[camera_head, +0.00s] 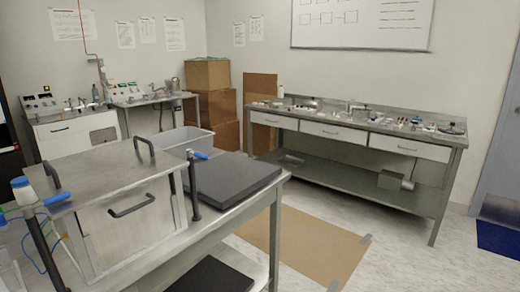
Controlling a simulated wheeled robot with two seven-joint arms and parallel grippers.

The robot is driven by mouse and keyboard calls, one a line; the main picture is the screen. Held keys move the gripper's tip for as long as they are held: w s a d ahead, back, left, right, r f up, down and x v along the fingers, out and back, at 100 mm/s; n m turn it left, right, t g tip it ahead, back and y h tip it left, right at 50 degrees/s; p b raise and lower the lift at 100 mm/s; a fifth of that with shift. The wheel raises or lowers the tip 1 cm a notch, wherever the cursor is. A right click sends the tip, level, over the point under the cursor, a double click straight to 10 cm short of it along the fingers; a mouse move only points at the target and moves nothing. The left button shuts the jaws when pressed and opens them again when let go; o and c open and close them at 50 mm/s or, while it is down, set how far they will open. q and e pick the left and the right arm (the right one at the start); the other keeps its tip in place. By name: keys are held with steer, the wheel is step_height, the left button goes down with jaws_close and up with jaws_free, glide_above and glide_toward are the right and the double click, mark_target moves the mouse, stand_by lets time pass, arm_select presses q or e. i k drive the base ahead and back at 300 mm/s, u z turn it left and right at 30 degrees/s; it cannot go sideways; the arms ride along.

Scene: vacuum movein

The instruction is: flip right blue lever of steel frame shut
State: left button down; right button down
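The steel frame is a box-like metal unit (130,225) on the bench at the left, with black handles on its lid and front. The right blue lever (198,154) is at the top of a dark upright post (193,185) by the box's right side. It points to the right, roughly level. A second, left blue lever (55,199) sits by the box's near left corner, on another dark post (42,238), and points right over the lid edge. I cannot tell how either lever is latched. Neither of my grippers is in view.
A black slab (235,178) lies on the bench right of the box, and a grey bin (185,140) stands behind it. A long steel table (350,130) with small parts is at the far wall. Cardboard boxes (208,75) stand at the back. Floor (390,245) is clear at right.

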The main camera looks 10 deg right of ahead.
mark_target(190, 152)
steer(key=u, duration=0.55)
steer(key=k, duration=1.3)
steer(key=u, duration=0.3)
steer(key=i, duration=0.25)
steer(key=z, duration=0.8)
steer(key=i, duration=1.55)
steer(key=u, duration=0.55)
